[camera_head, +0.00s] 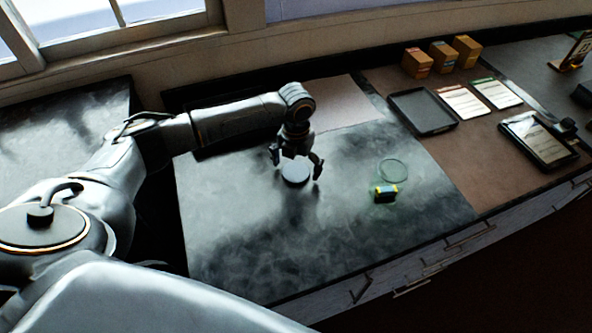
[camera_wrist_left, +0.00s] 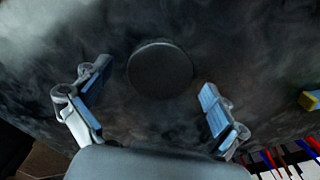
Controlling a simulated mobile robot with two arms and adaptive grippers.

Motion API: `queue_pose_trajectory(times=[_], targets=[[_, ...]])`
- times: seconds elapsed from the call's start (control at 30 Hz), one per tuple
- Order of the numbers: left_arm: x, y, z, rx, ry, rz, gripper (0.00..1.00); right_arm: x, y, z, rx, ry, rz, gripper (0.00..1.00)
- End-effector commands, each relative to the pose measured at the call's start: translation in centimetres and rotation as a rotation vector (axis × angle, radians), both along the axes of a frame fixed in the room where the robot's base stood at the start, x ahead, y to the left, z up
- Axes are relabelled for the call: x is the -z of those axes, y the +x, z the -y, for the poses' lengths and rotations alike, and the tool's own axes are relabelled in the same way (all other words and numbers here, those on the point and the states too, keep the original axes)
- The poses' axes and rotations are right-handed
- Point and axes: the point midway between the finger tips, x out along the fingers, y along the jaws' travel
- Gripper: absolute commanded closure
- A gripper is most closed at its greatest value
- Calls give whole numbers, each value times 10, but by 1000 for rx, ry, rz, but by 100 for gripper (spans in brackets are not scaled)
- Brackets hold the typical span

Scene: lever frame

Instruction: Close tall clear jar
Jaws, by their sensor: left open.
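The tall clear jar (camera_head: 392,172) stands on the dark counter to the right of my left gripper, its round rim uncovered. A round grey lid (camera_head: 296,172) lies flat on the counter. It also shows in the left wrist view as a dark disc (camera_wrist_left: 161,69). My left gripper (camera_head: 296,170) is open above the lid, with its fingers (camera_wrist_left: 152,100) apart on either side and not touching it. My right gripper is not in view.
A black tray (camera_head: 422,111), cards (camera_head: 463,104) and a tablet (camera_head: 540,140) lie on the brown surface at right. Small orange boxes (camera_head: 443,57) stand at the back. The counter's front edge has drawers below. The counter between lid and jar is clear.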

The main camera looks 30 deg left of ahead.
Motion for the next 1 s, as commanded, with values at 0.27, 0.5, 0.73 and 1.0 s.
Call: queue_pose_trajectory(times=[0.27, 0.5, 0.73, 1.0], targets=[[0, 0, 0, 0, 0, 0, 34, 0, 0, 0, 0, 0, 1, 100], [0, 0, 0, 0, 0, 0, 49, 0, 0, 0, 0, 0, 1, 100], [-2, 0, 0, 0, 0, 1, 49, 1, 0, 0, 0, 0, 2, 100], [-26, 2, 0, 0, -2, 5, 49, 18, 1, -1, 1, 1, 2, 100]])
